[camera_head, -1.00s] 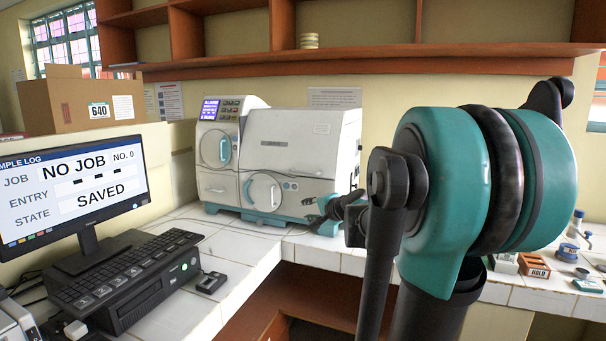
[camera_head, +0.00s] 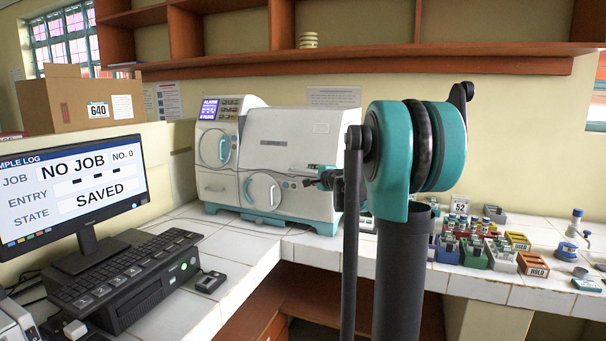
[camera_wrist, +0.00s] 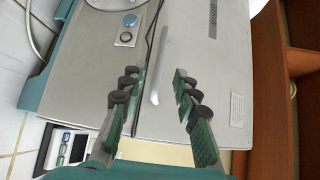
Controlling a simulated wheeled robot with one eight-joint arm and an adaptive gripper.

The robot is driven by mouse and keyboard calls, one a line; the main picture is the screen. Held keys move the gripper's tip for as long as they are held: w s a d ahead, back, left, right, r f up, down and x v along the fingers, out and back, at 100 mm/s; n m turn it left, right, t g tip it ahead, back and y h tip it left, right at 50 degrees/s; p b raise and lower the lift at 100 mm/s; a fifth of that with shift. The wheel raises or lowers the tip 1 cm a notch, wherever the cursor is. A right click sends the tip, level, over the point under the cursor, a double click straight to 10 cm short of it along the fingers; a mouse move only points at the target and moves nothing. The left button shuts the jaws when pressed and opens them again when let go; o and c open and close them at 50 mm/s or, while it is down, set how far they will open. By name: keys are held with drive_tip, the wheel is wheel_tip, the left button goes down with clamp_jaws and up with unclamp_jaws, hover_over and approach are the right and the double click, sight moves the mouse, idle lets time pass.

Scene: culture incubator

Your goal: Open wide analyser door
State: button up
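The white analyser (camera_head: 292,140) with a teal base stands on the bench in the head view. Its wide upper front panel looks closed, and the panel also fills much of the wrist view (camera_wrist: 222,65). A pale bar handle (camera_wrist: 155,92) lies along the panel beside a dark seam. My gripper (camera_wrist: 156,76) is open and empty, its two dark-green fingers on either side of the handle in the picture. I cannot tell whether they touch it or how far off it is. In the head view my gripper (camera_head: 319,178) is small, in front of the analyser's right part.
A round door (camera_head: 263,191) and a blue button (camera_wrist: 130,20) sit below the panel. An overhead shelf (camera_head: 330,62) runs along the wall. The monitor (camera_head: 75,185) and keyboard stand left. Several coloured racks (camera_head: 472,250) stand right of my arm.

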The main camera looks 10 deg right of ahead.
sight(304, 172)
drive_tip(key=x, duration=0.7)
drive_tip(key=shift+w+a, duration=0.1)
drive_tip(key=shift+w, duration=0.05)
clamp_jaws()
